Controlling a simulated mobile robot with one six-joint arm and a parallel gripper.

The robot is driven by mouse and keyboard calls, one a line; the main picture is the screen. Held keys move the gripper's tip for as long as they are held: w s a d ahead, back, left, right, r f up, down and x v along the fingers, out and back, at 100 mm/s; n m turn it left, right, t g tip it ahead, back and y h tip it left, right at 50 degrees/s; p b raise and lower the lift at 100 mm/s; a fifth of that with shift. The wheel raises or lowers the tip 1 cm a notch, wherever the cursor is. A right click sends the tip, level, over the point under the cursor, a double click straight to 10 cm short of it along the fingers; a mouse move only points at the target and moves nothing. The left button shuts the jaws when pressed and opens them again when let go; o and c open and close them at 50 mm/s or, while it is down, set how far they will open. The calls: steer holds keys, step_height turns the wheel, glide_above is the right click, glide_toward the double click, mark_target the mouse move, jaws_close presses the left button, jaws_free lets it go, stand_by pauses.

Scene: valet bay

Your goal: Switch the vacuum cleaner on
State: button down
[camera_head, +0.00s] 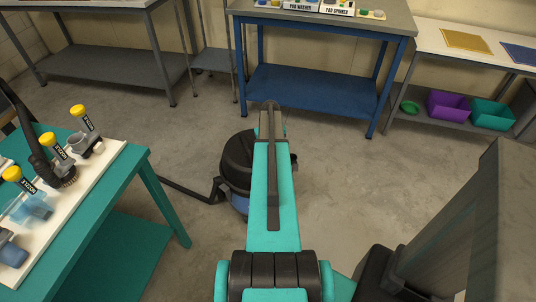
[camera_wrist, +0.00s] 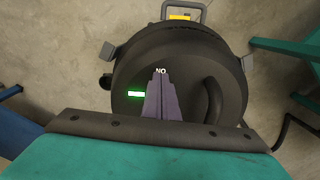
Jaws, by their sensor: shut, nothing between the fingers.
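The vacuum cleaner (camera_head: 238,165) stands on the floor, with a black top and a blue body, partly hidden behind my arm. In the wrist view its round black lid (camera_wrist: 190,65) fills the middle, with a curved handle (camera_wrist: 212,100) at the right. A small green light (camera_wrist: 136,94) glows on the lid. White letters (camera_wrist: 161,71) reading "NO", perhaps "ON" upside down, show just beyond my fingertips. My gripper (camera_wrist: 158,80) is shut and empty, over the lid. Its fingers hide the spot beneath; I cannot tell whether they touch it. The switch is not clearly visible.
A teal table (camera_head: 130,180) with yellow-capped nozzle parts stands at the left. A black hose (camera_head: 190,191) runs from the vacuum towards it. A blue workbench (camera_head: 310,85) stands behind, and a shelf with purple (camera_head: 448,103) and teal bins at the right. Open floor lies between.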

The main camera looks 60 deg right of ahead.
step_height(320, 180, up, 7)
steer(key=p, duration=0.3)
steer(key=shift+f, duration=0.15)
stand_by(0.6)
stand_by(0.5)
steer(key=w+a+f+n+g, duration=0.15)
steer(key=a+f, duration=0.25)
steer(key=a, duration=0.7)
steer(key=w+a+f+n+y, duration=0.15)
steer(key=a+f, duration=0.25)
steer(key=a, duration=0.8)
steer(key=w+a+f+n+g, duration=0.15)
steer(key=a+f, duration=0.25)
steer(key=a, duration=0.7)
steer(key=s+a+f+n+g, duration=0.1)
steer(key=s+a+f, duration=0.1)
steer(key=s+a, duration=0.3)
steer(key=s+a+f+n+h, duration=0.1)
steer(key=s+a, duration=0.4)
steer(key=a, duration=0.6)
steer(key=s+a+f+n+g, duration=0.1)
steer(key=s+a+f+n, duration=0.1)
steer(key=s+a, duration=0.4)
steer(key=a, duration=0.3)
steer(key=shift+f+g, duration=0.3)
